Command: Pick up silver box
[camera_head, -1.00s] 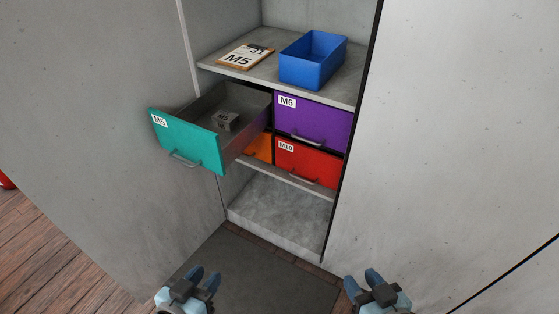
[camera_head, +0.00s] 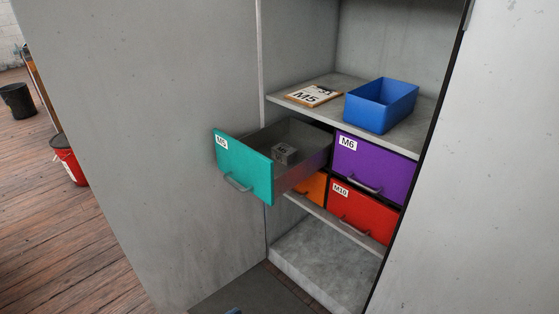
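A small silver-grey box (camera_head: 284,153) with a dark label lies inside the open teal drawer (camera_head: 243,170) marked M5. The drawer is pulled out from the cabinet, and its front hides part of its floor. The box stands apart from the drawer front, toward the back. Neither gripper shows clearly; only a small blue-grey tip of one of my own parts shows at the bottom edge. Nothing of mine touches the box.
A blue bin (camera_head: 381,106) and an M5 clipboard (camera_head: 313,95) rest on the shelf above. Shut purple (camera_head: 371,168), red (camera_head: 362,212) and orange (camera_head: 312,187) drawers sit beside and below. A red bucket (camera_head: 69,160) and black bin (camera_head: 17,101) stand at left.

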